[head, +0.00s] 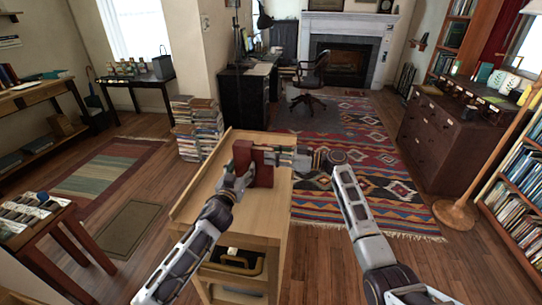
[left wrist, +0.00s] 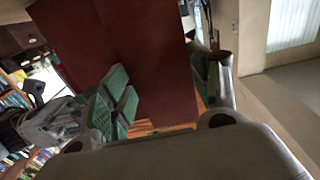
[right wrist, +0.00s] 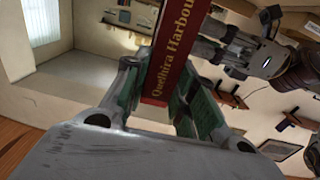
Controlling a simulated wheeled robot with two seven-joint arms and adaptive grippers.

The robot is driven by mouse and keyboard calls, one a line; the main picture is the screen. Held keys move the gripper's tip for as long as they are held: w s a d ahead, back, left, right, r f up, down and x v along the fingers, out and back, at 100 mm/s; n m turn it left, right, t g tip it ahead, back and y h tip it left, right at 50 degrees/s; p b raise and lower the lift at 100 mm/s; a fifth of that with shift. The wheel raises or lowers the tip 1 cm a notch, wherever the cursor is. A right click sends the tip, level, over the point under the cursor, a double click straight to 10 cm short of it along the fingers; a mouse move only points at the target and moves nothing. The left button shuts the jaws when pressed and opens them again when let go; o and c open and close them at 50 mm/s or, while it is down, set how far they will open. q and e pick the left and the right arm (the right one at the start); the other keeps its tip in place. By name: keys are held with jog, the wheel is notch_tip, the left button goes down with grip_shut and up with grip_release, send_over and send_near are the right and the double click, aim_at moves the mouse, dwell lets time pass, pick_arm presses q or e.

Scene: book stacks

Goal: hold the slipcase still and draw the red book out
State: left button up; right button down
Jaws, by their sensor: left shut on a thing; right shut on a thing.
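The dark red slipcase (head: 242,154) stands upright on a wooden cart top (head: 204,182). My left gripper (head: 236,180) is shut on it from the near side. In the left wrist view its green pads are on either side of the slipcase's maroon wall (left wrist: 150,60). The red book (head: 264,174) shows at the slipcase's right side. My right gripper (head: 282,157) comes in from the right and is shut on it.
The cart top has bare wood around the slipcase and a raised rim at its left. A stack of books (head: 195,128) stands on the floor behind the cart. A patterned rug (head: 350,140) and a dark chest (head: 440,140) lie to the right.

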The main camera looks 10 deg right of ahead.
jog(key=shift+s+d, duration=0.15)
jog(key=shift+d, duration=0.45)
jog(key=shift+d, duration=0.15)
jog(key=shift+v, duration=0.75)
jog(key=shift+s+d, duration=0.15)
jog(key=shift+d, duration=0.15)
dwell(0.4)
jog(key=shift+s+d, duration=0.25)
jog(key=shift+d, duration=0.35)
jog(key=shift+s+d, duration=0.15)
jog(key=shift+d, duration=0.25)
jog(key=shift+s+d, duration=0.15)
jog(key=shift+d, duration=0.25)
jog(key=shift+s+d, duration=0.15)
jog(key=shift+d, duration=0.2)
dwell(0.5)
jog(key=shift+s+d, duration=0.25)
jog(key=shift+d, duration=0.45)
